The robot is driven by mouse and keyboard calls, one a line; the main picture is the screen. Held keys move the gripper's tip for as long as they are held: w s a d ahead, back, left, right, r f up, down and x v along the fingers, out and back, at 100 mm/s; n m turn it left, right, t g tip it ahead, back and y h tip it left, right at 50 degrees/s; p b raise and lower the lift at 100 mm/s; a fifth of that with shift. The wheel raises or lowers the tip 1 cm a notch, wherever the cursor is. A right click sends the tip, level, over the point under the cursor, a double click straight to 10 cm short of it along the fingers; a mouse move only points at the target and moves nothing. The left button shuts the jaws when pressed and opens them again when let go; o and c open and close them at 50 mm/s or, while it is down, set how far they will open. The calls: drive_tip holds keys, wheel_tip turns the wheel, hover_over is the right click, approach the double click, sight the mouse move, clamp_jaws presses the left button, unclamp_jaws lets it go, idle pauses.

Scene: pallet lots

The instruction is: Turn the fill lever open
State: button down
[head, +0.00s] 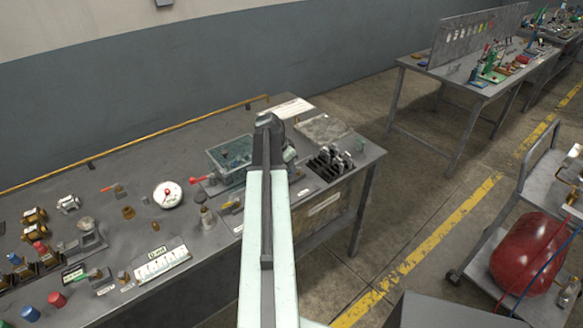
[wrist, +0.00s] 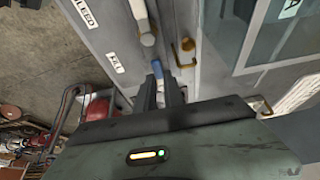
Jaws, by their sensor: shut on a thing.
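In the wrist view, the two dark fingers of my gripper (wrist: 160,88) are shut on a small blue lever handle (wrist: 157,66). The handle stands close to a white label reading FILL (wrist: 115,62). A pale, rounded fitting (wrist: 147,38) is just beyond the blue handle, and a pale bar runs up from it. I cannot tell the lever's exact angle, as the fingers cover part of it. In the head view my arm reaches over the right part of the bench, and it hides the lever and the fingertips.
In the head view, a clear teal tank (head: 230,155), a red-handled valve (head: 198,180) and a round white gauge (head: 168,195) lie left of my arm. A black rack (head: 328,163) stands to its right. A brass hook (wrist: 183,50) is near my fingers.

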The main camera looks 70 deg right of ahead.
drive_tip(key=n, duration=0.1)
drive_tip(key=s+n+t, duration=0.1)
drive_tip(key=n, duration=0.2)
drive_tip(key=shift+s+a+t+h, duration=0.2)
drive_tip(key=shift+a+t+h, duration=0.1)
drive_tip(key=n, duration=0.2)
drive_tip(key=s+n+t, duration=0.1)
drive_tip(key=n, duration=0.1)
drive_tip(key=n+t, duration=0.1)
drive_tip(key=shift+s+d+n, duration=0.15)
drive_tip(key=shift+s+n, duration=0.2)
drive_tip(key=shift+n, duration=0.05)
drive_tip(key=n, duration=0.1)
drive_tip(key=n+t, duration=0.1)
drive_tip(key=n, duration=0.1)
drive_tip(key=s+n+y, duration=0.1)
drive_tip(key=shift+s+d+n+t, duration=0.1)
drive_tip(key=shift+d+n+t, duration=0.2)
drive_tip(key=shift+d, duration=0.1)
drive_tip(key=shift+s+d+n+t+y, duration=0.15)
drive_tip(key=shift+d+n+t+y, duration=0.1)
drive_tip(key=shift+n, duration=0.65)
drive_tip(key=shift+s+d+n+t+y, duration=0.1)
drive_tip(key=shift+n+t+y, duration=0.15)
drive_tip(key=shift+n, duration=0.65)
drive_tip(key=c, duration=1.5)
unclamp_jaws()
drive_tip(key=shift+o, duration=0.2)
